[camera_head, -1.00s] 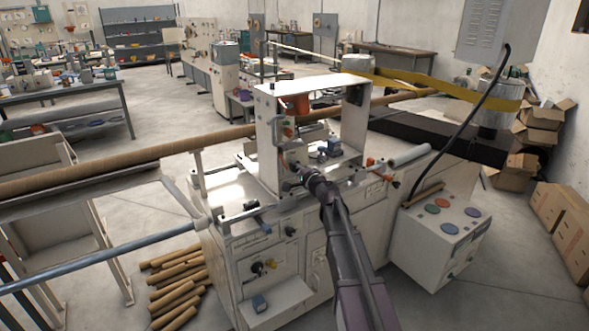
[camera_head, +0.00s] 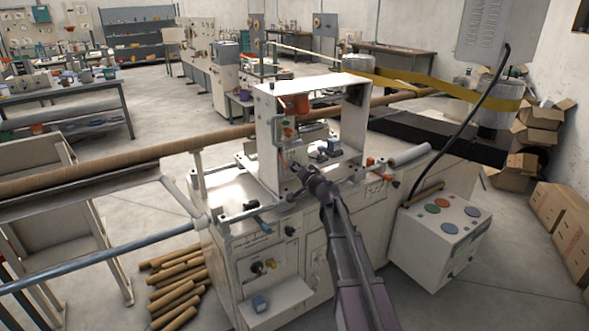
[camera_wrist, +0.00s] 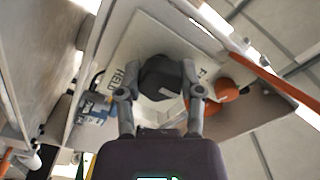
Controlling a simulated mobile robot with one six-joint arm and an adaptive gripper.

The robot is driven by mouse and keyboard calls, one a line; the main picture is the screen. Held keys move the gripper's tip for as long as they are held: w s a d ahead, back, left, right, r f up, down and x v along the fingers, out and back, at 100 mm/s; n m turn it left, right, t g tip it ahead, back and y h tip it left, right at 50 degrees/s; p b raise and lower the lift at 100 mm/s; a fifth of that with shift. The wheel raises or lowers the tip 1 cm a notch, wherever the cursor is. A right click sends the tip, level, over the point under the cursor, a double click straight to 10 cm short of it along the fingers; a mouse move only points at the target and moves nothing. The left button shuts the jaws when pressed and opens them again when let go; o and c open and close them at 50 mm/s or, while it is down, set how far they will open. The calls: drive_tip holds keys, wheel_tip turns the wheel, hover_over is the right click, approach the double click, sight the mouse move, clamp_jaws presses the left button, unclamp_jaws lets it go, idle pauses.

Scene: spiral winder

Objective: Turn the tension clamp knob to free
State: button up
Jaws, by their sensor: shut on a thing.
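The tension clamp knob (camera_wrist: 160,76) is dark and many-sided. It sits on a pale plate (camera_wrist: 150,30) that carries the label HELD to its left and a label starting with F to its right, partly covered by a finger. My gripper (camera_wrist: 160,84) has one finger on each side of the knob and is shut on it. I cannot tell for certain which label the knob's mark faces. In the head view my gripper (camera_head: 301,172) reaches the front of the white upright housing (camera_head: 267,140), and its fingers hide the knob there.
An orange round part (camera_wrist: 227,90) and an orange rod (camera_wrist: 255,65) lie close to the right finger. In the head view the machine's white top (camera_head: 235,190) carries small fittings. A control box (camera_head: 440,235) with coloured buttons stands to the right of my arm.

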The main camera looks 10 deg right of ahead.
drive_tip(key=o, duration=1.1)
drive_tip(key=shift+o, duration=0.2)
drive_tip(key=shift+s, duration=0.1)
drive_tip(key=v, duration=1.1)
drive_tip(key=shift+s, duration=0.4)
